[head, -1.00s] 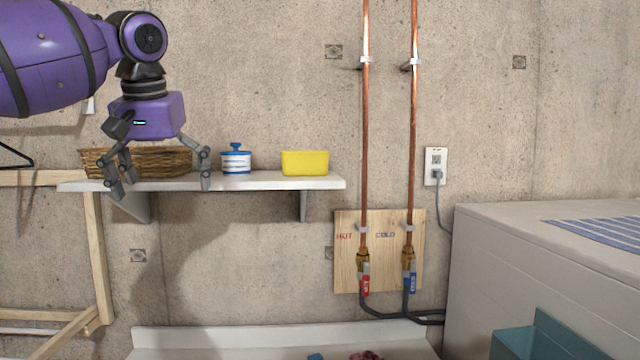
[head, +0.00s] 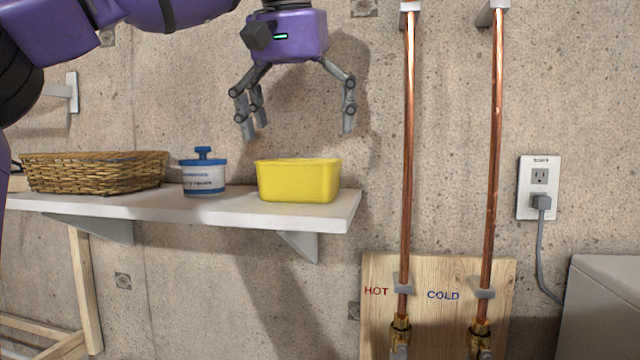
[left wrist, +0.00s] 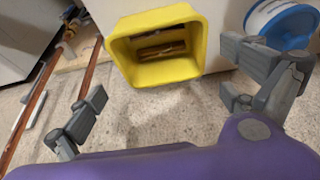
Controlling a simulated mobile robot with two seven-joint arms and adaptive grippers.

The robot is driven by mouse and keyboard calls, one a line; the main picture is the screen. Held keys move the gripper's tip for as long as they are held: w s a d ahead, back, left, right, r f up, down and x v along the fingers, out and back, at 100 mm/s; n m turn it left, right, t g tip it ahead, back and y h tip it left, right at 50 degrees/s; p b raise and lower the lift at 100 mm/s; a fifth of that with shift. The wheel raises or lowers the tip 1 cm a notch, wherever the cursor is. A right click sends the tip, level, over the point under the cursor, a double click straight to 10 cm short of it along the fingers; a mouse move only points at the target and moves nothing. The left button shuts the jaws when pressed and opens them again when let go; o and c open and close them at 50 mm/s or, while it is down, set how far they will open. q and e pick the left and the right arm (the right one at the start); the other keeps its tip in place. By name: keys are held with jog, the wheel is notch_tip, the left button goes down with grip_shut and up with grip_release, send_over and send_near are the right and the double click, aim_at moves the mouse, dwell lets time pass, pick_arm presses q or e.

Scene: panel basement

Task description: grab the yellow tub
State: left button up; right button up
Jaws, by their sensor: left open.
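The yellow tub (head: 298,182) sits upright near the right end of the white wall shelf. My left gripper (head: 297,130) is open and empty above the tub, pointing down, with its fingers spread about as wide as the tub. In the left wrist view the tub (left wrist: 156,72) shows its open top, with something brownish inside that I cannot make out. The gripper's fingers (left wrist: 165,105) show at either side there, apart from the tub. My right gripper is in neither view.
A blue-and-white lidded container (head: 204,176) stands just left of the tub on the shelf (head: 230,210). A wicker basket (head: 95,174) sits further left. Copper pipes (head: 408,150) run up the concrete wall to the right, beside an outlet (head: 538,187).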

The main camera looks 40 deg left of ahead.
aim_at(301, 170)
pick_arm(q)
jog(key=shift+s+a+f, duration=0.1)
jog(key=shift+s+f, duration=0.05)
jog(key=shift+f, duration=0.3)
jog(key=shift+s+a+f, duration=0.1)
jog(key=shift+s+f, duration=0.05)
jog(key=shift+f, duration=0.3)
jog(key=x, duration=0.4)
jog(key=shift+w+f+p, duration=0.2)
jog(key=shift+f+p, duration=0.15)
jog(key=shift+p, duration=0.05)
jog(key=shift+f, duration=0.2)
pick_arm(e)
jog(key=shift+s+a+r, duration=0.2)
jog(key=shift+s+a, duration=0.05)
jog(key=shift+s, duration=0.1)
pick_arm(q)
jog(key=c, duration=1)
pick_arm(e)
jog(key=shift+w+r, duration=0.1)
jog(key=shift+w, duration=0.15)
